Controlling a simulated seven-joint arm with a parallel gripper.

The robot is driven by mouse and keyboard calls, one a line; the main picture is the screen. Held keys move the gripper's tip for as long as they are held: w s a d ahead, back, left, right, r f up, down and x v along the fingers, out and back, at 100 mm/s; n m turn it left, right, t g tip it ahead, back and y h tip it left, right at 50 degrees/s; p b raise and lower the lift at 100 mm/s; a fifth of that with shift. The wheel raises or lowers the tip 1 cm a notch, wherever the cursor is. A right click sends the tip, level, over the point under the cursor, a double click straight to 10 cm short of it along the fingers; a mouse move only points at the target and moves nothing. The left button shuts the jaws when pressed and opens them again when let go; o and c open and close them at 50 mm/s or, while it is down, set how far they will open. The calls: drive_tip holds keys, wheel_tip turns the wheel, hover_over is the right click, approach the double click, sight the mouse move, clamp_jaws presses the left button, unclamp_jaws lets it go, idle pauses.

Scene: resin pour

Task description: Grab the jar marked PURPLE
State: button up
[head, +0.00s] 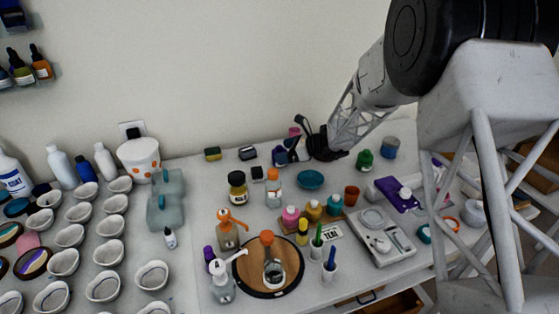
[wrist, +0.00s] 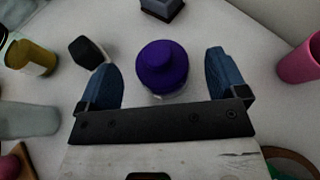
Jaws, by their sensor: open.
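A jar with a purple lid (wrist: 163,66) stands between the two fingers of my gripper (wrist: 165,82) in the wrist view, with space on both sides. Its lower part is partly hidden by the gripper's dark crossbar, and no marking on it can be read. The fingers with blue pads are open and do not touch the jar. In the head view my gripper (head: 302,143) is low over the back of the table, and a purple bit of the jar (head: 280,156) shows beside its fingers.
A pink container (wrist: 302,62) stands right of the gripper, and a small black-capped item (wrist: 88,52) and a yellow-brown jar (wrist: 33,57) stand left. A grey block (wrist: 161,8) lies beyond. A teal bowl (head: 310,180) and an orange-capped bottle (head: 273,188) stand nearer the front.

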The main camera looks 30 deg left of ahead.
drive_tip(key=shift+x, duration=1.3)
drive_tip(key=c, duration=1.1)
drive_tip(key=shift+r, duration=0.1)
drive_tip(key=shift+r, duration=4.95)
